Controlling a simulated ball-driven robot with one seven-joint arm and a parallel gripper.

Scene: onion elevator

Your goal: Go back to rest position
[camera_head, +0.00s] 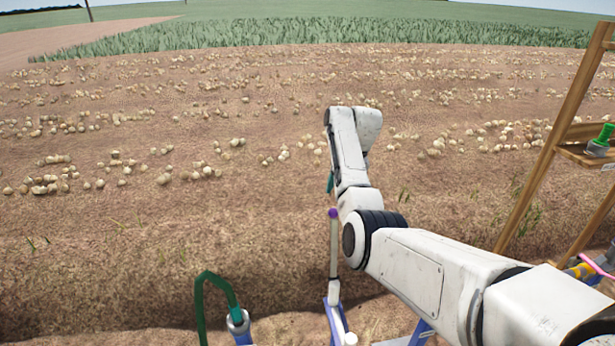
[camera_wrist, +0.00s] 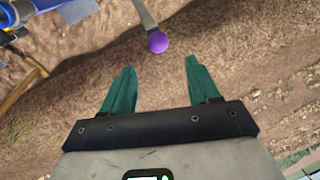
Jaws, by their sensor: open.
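My gripper (camera_wrist: 157,85) is open, with its two teal fingers spread apart in the wrist view. Nothing is between the fingers. In the head view my white arm reaches forward and bends near the middle, and only a small teal bit of the gripper (camera_head: 330,182) shows; the rest is hidden behind the arm. A post with a purple knob (camera_head: 333,213) stands just below and beside the arm. The purple knob also shows in the wrist view (camera_wrist: 158,42), ahead of the fingertips and apart from them.
A green hooked handle (camera_head: 217,282) on a blue base stands at the lower left. A wooden frame (camera_head: 548,150) with a shelf holding a green-topped item (camera_head: 600,142) is at the right. Onions (camera_head: 205,171) lie in rows on the soil. The ground to the left is open.

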